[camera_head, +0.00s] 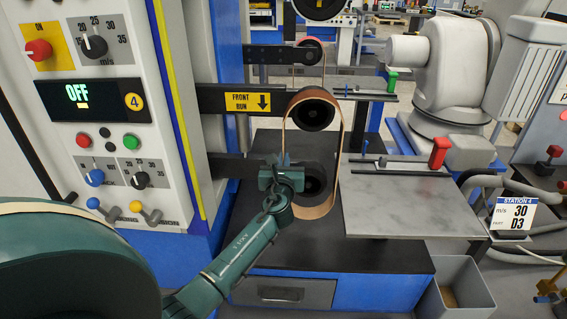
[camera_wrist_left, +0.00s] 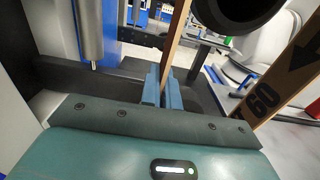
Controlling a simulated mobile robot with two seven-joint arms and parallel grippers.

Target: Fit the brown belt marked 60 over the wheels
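The brown belt (camera_head: 337,150) is a tall loop on the machine front. Its top lies over the dark upper wheel (camera_head: 314,115), and its lower end curves beneath the dark lower wheel (camera_head: 313,181). I cannot tell how fully it sits on either wheel. My left gripper (camera_head: 279,168) is at the belt's left strand, beside the lower wheel. In the left wrist view the fingers (camera_wrist_left: 163,90) are closed together with the thin edge of the strand (camera_wrist_left: 176,42) between them. The marking 60 shows on the belt's other strand (camera_wrist_left: 268,95) at the right. My right gripper is out of view.
A control panel (camera_head: 85,95) reading OFF stands at the left. A "FRONT RUN" plate (camera_head: 247,102) is left of the upper wheel. A grey table (camera_head: 410,205) stands close right of the belt. A small wheel with a tan band (camera_head: 308,47) shows above. A grey bin (camera_head: 456,290) is at lower right.

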